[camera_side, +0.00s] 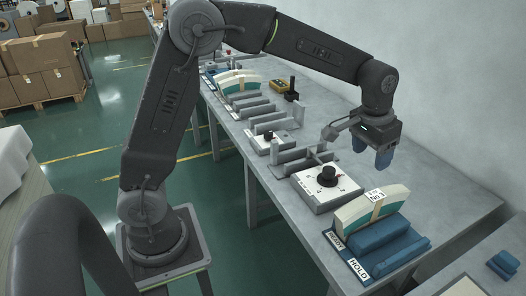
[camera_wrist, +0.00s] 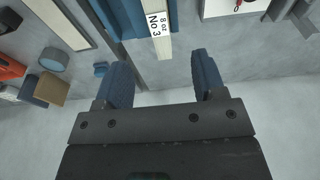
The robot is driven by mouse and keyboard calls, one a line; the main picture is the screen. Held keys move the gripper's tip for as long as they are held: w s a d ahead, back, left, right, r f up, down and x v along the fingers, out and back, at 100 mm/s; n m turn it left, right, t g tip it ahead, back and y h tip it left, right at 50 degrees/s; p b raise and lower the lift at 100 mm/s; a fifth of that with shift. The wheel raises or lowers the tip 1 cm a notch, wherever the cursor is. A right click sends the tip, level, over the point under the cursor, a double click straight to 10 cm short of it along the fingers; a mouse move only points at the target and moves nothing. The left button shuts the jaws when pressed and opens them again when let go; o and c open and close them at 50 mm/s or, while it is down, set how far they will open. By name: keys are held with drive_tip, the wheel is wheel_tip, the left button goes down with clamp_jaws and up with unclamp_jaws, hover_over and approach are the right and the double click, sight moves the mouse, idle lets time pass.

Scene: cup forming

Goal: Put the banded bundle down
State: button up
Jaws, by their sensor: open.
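The banded bundle (camera_side: 374,207) is a curved cream and green stack with a pale band and a label reading "No 3". It stands in the blue holder (camera_side: 362,270), on the side marked READY. In the wrist view the bundle's label (camera_wrist: 157,23) and pale edge show just beyond my fingertips. My gripper (camera_side: 376,152) is open and empty, with blue fingertips. It is above the table, behind the bundle and apart from it. In the wrist view my gripper (camera_wrist: 161,68) has its two fingers spread wide, with nothing between them.
A white box with a black knob (camera_side: 327,186) stands left of the holder. Grey rails, a second knob box (camera_side: 268,142) and another curved stack (camera_side: 240,82) line the table farther back. The wall runs along the right. Bare table (camera_side: 440,190) lies right of the bundle.

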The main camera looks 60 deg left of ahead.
drive_tip(key=s+a+r+t, duration=0.1)
drive_tip(key=s+a+r, duration=0.1)
drive_tip(key=s+r, duration=0.35)
drive_tip(key=s+a+r+t, duration=0.1)
drive_tip(key=s+r, duration=0.1)
drive_tip(key=s, duration=0.7)
drive_tip(key=s+a+f+t, duration=0.1)
drive_tip(key=s+f, duration=0.1)
drive_tip(key=s, duration=1)
drive_tip(key=shift+a+f+t, duration=0.2)
drive_tip(key=shift+f+t, duration=0.05)
drive_tip(key=shift+t, duration=0.05)
